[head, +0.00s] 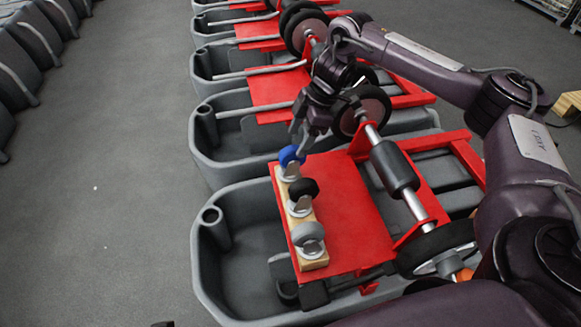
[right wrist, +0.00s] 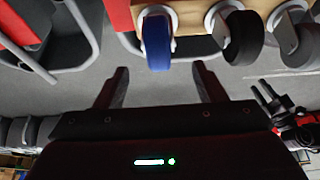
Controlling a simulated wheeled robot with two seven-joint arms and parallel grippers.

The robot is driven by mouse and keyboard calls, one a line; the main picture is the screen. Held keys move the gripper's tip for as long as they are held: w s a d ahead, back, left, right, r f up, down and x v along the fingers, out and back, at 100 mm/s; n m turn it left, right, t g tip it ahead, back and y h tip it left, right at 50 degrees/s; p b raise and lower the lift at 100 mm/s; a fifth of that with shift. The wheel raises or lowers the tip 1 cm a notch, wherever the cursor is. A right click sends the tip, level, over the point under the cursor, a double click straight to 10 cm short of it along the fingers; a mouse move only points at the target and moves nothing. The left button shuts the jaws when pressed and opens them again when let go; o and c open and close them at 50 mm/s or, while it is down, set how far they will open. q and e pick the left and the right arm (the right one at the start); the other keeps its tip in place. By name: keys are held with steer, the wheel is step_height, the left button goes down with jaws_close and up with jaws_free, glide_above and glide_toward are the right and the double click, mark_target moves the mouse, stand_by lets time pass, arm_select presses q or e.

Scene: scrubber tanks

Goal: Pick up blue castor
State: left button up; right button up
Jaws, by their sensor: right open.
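The blue castor (head: 289,156) is at the far end of a wooden block (head: 315,262) on a red plate (head: 345,220). A black castor (head: 303,188) and a grey castor (head: 308,234) are beside it on the same block. My right gripper (head: 302,140) is just above and behind the blue castor. In the right wrist view the blue castor (right wrist: 157,40) lies ahead of the open fingers (right wrist: 160,85), roughly centred between them, with nothing held.
Grey scrubber tanks (head: 215,255) stand in a row, with red frames, wheels and a metal shaft (head: 415,205) right of the castors. Bare grey floor (head: 110,190) lies to the left. More dark tanks (head: 30,50) line the far left.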

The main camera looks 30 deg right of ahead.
mark_target(288, 156)
steer(key=b+x, duration=0.2)
steer(key=x, duration=0.5)
steer(key=shift+w+a+f, duration=0.1)
steer(key=shift+f, duration=0.2)
arm_select(q)
steer(key=shift+w+d+t+h, duration=0.25)
steer(key=shift+d+t, duration=0.1)
steer(key=shift+d, duration=0.25)
steer(key=shift+w+d+t+h, duration=0.15)
steer(key=shift+d+t+h, duration=0.15)
steer(key=shift+d, duration=0.3)
arm_select(e)
steer(key=c, duration=1.3)
steer(key=shift+r, duration=0.15)
